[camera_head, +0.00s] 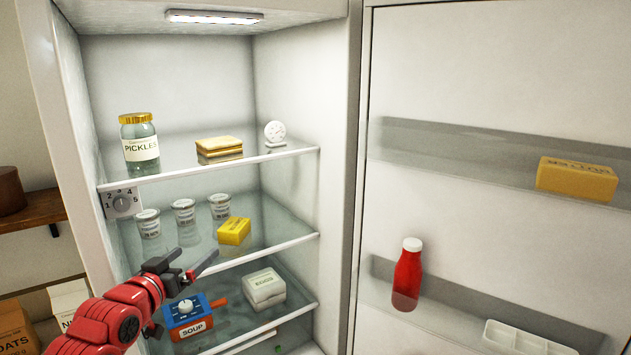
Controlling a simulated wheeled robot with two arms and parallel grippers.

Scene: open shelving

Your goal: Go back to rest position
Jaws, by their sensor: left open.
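My left gripper (191,269) is in the camera_head view, at the end of a red arm that comes in from the lower left. It is open, with nothing seen between its fingers. It is at the front of the open fridge, in front of the edge of the middle glass shelf (282,244). A yellow block (234,231) lies on the middle shelf beyond the fingertips. My right gripper is not in view.
The top shelf (300,149) holds a pickles jar (140,150), a sandwich (219,147) and a white dial (275,132). Several white cups (184,212) stand on the middle shelf. The open door carries a yellow box (577,179) and a red bottle (407,275). Wooden shelving (35,211) is at left.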

